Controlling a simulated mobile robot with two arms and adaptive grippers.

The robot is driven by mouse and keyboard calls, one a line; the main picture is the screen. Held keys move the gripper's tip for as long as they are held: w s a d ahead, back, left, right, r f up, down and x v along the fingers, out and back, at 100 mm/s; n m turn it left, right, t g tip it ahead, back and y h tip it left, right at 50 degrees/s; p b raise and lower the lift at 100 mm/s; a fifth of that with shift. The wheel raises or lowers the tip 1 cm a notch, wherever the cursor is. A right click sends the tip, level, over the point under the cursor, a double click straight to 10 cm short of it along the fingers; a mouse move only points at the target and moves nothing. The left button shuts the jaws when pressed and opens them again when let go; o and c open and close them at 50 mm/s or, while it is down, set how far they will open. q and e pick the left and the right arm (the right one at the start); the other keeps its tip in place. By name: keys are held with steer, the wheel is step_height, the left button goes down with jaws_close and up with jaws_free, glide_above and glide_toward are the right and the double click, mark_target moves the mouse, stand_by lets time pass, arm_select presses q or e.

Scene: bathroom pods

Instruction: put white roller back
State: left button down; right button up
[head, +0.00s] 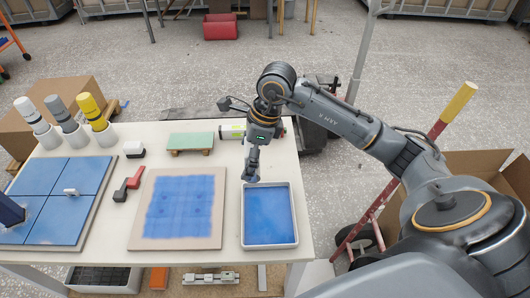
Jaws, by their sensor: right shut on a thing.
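The white roller (28,111) stands tilted in a white cup at the far left of the table. A grey roller (60,111) and a yellow roller (92,108) stand in cups beside it. My right gripper (251,177) points down at the back left corner of the white tray (296,226) with a blue inside. It is shut, far to the right of the white roller. What lies between its fingers is too small and dark to make out.
A blue-painted board (143,239) lies left of the tray, and blue tiles (75,225) lie farther left. A dark blue piece (10,211) shows at the left edge.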

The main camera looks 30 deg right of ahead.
steer(key=d, duration=0.1)
steer(key=w+d+f+p, duration=0.1)
steer(key=w+d+f, duration=0.1)
steer(key=shift+w+d, duration=0.25)
steer(key=shift+d, duration=0.15)
steer(key=d+f, duration=0.1)
steer(key=w+f+p, duration=0.1)
steer(key=w+d+f, duration=0.1)
steer(key=f, duration=0.1)
steer(key=shift+d+f, duration=0.1)
steer(key=shift+d, duration=0.25)
steer(key=shift+w+d+f, duration=0.2)
steer(key=shift+d+f, duration=0.1)
steer(key=shift+f, duration=0.2)
steer(key=shift+d+f+p, duration=0.15)
steer(key=shift+f+p, duration=0.2)
steer(key=shift+p, duration=0.2)
step_height(320, 180, down, 2)
steer(key=shift+f+p, duration=0.1)
steer(key=shift+p, duration=0.6)
steer(key=shift+w+f, duration=0.1)
steer(key=shift+f, duration=0.15)
steer(key=shift+f, duration=0.1)
